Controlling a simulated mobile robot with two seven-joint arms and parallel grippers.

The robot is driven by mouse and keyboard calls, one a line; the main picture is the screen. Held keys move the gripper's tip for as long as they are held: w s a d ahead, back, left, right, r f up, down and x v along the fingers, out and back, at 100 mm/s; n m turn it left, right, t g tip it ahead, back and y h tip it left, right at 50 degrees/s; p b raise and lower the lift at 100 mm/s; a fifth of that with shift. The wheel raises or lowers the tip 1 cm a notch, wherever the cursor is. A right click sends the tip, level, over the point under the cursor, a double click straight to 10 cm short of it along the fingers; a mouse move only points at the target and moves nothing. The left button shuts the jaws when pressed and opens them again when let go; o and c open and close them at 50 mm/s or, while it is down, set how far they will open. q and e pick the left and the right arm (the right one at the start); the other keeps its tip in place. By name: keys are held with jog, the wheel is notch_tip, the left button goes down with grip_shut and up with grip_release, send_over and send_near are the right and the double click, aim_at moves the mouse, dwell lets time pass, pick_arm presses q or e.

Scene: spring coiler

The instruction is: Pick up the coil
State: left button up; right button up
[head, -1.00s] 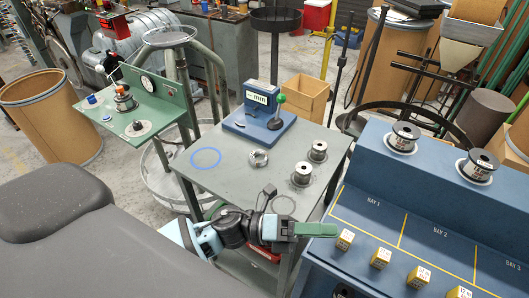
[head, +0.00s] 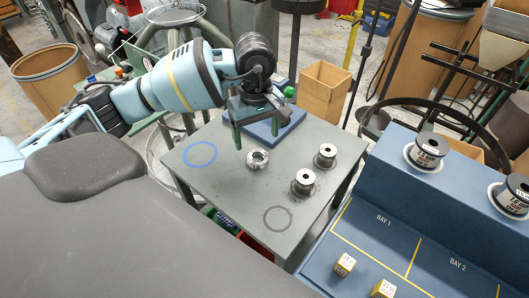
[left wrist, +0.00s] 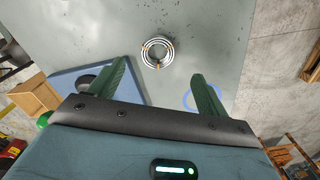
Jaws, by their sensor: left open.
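The coil (head: 258,160) is a small silver wire ring lying on the grey table (head: 230,191). My left gripper (head: 257,135) points down above the table, just behind the coil in the head view. Its green fingers are apart and empty. In the left wrist view the coil sits beyond the gap between the fingertips (left wrist: 161,70), not touching them. My right gripper is not in view.
Two metal spools (head: 326,155) (head: 303,183) stand to the right of the coil. A blue ring mark (head: 199,154) is on the table's left. A blue-based device (head: 272,132) is behind, partly hidden by my gripper. A blue bench (head: 385,225) with yellow cubes stands at right.

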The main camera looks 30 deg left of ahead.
aim_at(258, 156)
pick_arm(q)
jog(key=shift+a, duration=0.15)
jog(key=shift+s, duration=0.15)
jog(key=shift+s+f, duration=0.2)
jog(key=shift+w+f, duration=0.2)
jog(key=shift+f, duration=0.85)
jog(key=f, duration=0.4)
jog(key=shift+w, duration=0.35)
jog(key=shift+f+p, duration=0.3)
jog(key=shift+f, duration=0.25)
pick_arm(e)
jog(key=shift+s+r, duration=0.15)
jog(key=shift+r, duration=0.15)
pick_arm(q)
jog(key=shift+c, duration=0.5)
